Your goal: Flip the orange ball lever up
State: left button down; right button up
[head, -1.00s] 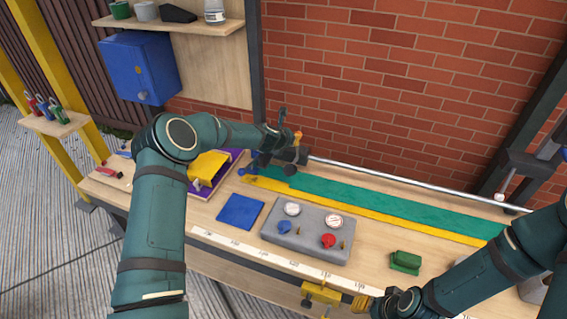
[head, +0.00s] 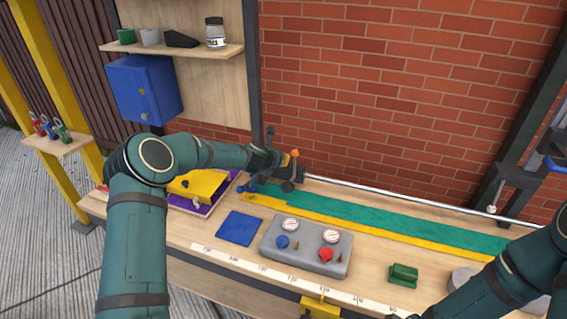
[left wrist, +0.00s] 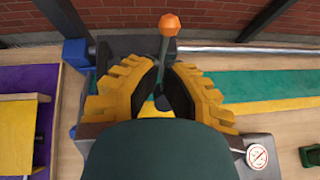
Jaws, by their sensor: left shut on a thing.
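The lever's orange ball (head: 294,153) shows at the back of the bench, just beyond my left gripper (head: 288,168). In the left wrist view the orange ball (left wrist: 169,24) tops a grey stem (left wrist: 163,52), which stands up from a dark base. The yellow, black-padded fingers of my left gripper (left wrist: 166,75) are on either side of the stem, shut on it below the ball. The stem's lower end is hidden by the gripper. My right arm enters at the lower right of the head view; its gripper is out of frame.
A silver rail (head: 400,203) runs along the back beside a green strip (head: 400,222). A grey gauge panel (head: 265,245), a blue square (head: 240,228) and a green block (head: 403,275) are in front. A yellow piece (head: 198,184) is at left. A brick wall is behind.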

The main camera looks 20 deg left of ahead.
pick_arm(q)
jog(key=s+a+r, duration=0.1)
jog(key=s+r, duration=0.3)
jog(key=r, duration=0.1)
jog(key=shift+a+r, duration=0.15)
pick_arm(e)
jog(key=shift+w+a+f, duration=0.1)
jog(key=shift+w+f, duration=0.1)
jog(key=shift+w, duration=0.2)
